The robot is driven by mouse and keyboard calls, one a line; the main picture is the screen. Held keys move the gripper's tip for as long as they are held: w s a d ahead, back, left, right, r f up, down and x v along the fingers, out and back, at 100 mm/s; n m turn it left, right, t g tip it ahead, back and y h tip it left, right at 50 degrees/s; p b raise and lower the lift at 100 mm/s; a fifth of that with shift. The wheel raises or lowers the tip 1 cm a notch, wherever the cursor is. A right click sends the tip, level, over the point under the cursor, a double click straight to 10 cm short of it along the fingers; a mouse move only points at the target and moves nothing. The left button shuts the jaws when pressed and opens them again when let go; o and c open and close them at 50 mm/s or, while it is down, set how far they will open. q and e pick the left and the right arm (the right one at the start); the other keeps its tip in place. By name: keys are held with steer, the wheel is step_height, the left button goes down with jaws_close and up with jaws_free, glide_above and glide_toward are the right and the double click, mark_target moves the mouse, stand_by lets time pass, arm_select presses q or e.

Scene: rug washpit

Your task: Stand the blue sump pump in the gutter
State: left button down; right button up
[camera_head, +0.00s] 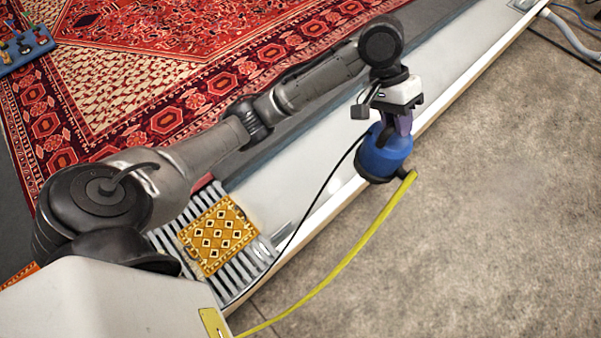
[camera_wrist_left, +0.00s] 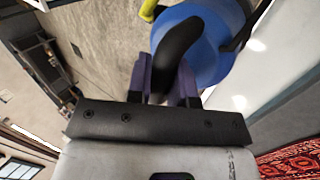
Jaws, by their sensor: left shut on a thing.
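The blue sump pump (camera_head: 384,157) hangs upright from my left gripper (camera_head: 396,122) in the head view, over the outer edge of the white gutter (camera_head: 310,182). A yellow hose (camera_head: 345,255) and a thin black cable trail from it. In the left wrist view my left gripper (camera_wrist_left: 170,90) has its purple fingers shut on the black handle (camera_wrist_left: 176,50) of the blue pump (camera_wrist_left: 212,35). I cannot tell how high the pump's base is above the gutter. My right gripper is in neither view.
A grate (camera_head: 262,255) with a small yellow patterned rug (camera_head: 217,236) on it lies at the gutter's near end. A large red rug (camera_head: 150,80) covers the floor at left, with a blue tray (camera_head: 25,50) on it. The concrete floor (camera_head: 510,190) at right is mostly clear.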

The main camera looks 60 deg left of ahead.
arm_select(q)
steer(key=w+a+f+n+t+y+b, duration=0.1)
steer(key=w+a+f+n+t+b, duration=0.2)
steer(key=w+a+f+n+b, duration=0.45)
steer(key=a+f+n+t+y+b, duration=0.1)
steer(key=a+f, duration=0.4)
steer(key=f, duration=0.4)
steer(key=a+f+n+t+y+b, duration=0.1)
steer(key=a+f+b, duration=0.1)
steer(key=a+f, duration=0.6)
steer(key=s+a+f+n+b, duration=0.1)
steer(key=s+f+b, duration=0.3)
steer(key=f, duration=1.1)
steer(key=s+a+f+n+y+b, duration=0.1)
steer(key=s+f+b, duration=0.4)
steer(key=f, duration=1)
steer(key=s+a+f+n+y+b, duration=0.1)
steer(key=s+a+f+n+b, duration=0.2)
steer(key=s+f, duration=0.5)
step_height(320, 180, down, 8)
steer(key=shift+s+r+t+b, duration=0.15)
steer(key=shift+t+b, duration=0.25)
steer(key=shift+b, duration=0.3)
steer(key=shift+a+f, duration=0.1)
steer(key=shift+f, duration=0.15)
